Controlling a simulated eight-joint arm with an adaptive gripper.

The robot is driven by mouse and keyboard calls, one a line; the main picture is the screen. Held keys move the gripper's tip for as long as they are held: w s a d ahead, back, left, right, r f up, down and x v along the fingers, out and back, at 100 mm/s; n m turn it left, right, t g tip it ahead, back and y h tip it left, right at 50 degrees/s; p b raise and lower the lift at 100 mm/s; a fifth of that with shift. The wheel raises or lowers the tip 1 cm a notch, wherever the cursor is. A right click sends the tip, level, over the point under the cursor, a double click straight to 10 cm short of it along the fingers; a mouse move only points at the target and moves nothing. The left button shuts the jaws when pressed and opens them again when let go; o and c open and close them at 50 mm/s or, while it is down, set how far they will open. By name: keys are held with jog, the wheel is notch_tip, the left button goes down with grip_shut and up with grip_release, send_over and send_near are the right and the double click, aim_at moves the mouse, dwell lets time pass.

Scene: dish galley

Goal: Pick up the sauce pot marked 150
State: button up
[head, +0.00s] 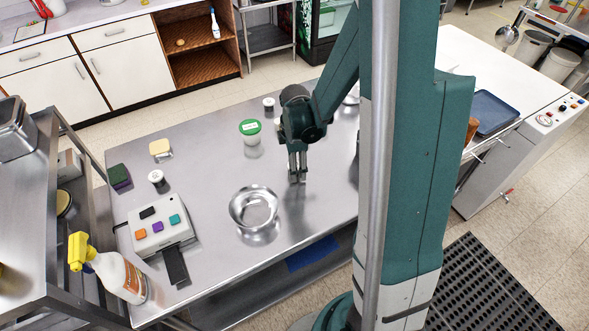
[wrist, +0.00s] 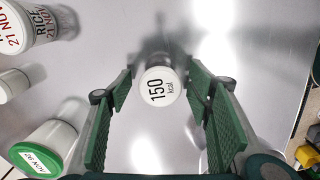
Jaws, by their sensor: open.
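The fingers are spread and hold nothing. In the head view my gripper (head: 297,178) points down over the steel table, right of the metal bowl. I cannot make out the marked pot there.
A green-lidded tub (wrist: 42,150) and a tub labelled RICE (wrist: 45,24) stand left in the wrist view. In the head view, the steel table (head: 205,160) also bears a metal bowl (head: 241,213), a scale-like box (head: 143,240) and a spray bottle (head: 122,277).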

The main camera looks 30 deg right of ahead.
jog(key=shift+c, duration=0.7)
jog(key=c, duration=0.9)
jog(key=shift+r, duration=0.15)
jog(key=shift+r+p, duration=0.5)
jog(key=shift+r, duration=4.35)
